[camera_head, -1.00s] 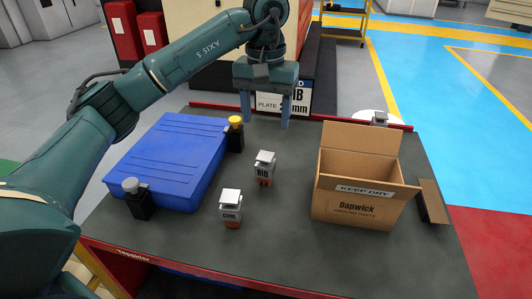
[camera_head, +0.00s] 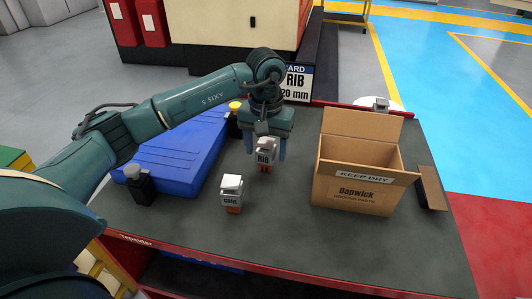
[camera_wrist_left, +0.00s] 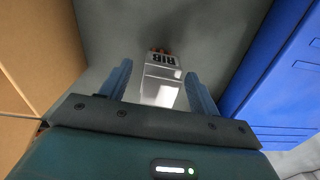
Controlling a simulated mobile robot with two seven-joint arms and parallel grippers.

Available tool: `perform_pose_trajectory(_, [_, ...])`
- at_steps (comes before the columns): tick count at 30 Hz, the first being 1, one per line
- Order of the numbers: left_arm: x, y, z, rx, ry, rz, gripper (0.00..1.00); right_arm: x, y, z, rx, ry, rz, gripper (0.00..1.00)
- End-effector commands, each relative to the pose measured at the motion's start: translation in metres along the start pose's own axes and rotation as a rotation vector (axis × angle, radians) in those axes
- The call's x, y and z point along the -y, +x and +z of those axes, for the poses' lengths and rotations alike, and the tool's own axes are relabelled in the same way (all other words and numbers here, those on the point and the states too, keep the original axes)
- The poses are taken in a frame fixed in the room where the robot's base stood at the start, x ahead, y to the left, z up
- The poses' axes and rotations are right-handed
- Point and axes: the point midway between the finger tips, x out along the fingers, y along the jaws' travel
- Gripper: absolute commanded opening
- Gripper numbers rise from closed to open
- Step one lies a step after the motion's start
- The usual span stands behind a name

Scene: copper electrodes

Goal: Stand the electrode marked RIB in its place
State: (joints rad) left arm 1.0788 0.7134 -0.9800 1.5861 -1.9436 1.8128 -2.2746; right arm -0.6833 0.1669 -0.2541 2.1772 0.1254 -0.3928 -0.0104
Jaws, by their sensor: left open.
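The electrode marked RIB (camera_head: 264,155) stands upright on the dark bench, with a pale block on top and a copper-coloured foot. My left gripper (camera_head: 265,152) is open above and around it, with one finger on each side. In the left wrist view the RIB electrode (camera_wrist_left: 162,72) lies between the open fingers of my left gripper (camera_wrist_left: 157,80), with visible gaps on both sides. A second electrode, marked CORE or similar (camera_head: 231,194), stands nearer the front. A card behind the bench (camera_head: 297,83) reads RIB and 20 mm. My right gripper is not in view.
A blue case (camera_head: 180,150) lies at the left, with black pieces beside it, one grey-topped (camera_head: 139,186), one yellow-topped (camera_head: 235,106). An open cardboard box (camera_head: 355,195) stands at the right. A small grey block (camera_head: 380,104) shows behind it. The bench's front middle is clear.

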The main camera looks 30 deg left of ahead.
Motion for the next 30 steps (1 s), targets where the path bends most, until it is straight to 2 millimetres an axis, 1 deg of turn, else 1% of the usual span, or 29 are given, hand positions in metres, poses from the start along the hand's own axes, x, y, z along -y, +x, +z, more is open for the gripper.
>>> perform_pose_trajectory(3, [-0.0001,0.0048,0.0001,0.0,0.0,0.0,0.62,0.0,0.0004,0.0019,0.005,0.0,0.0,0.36])
perform_pose_trajectory(8, [-0.0001,0.0048,0.0,0.0,0.0,0.0,0.62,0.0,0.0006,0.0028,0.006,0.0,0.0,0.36])
perform_pose_trajectory(30, [0.0,0.0043,-0.0001,0.0,0.0,0.0,0.02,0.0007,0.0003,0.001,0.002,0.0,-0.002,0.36])
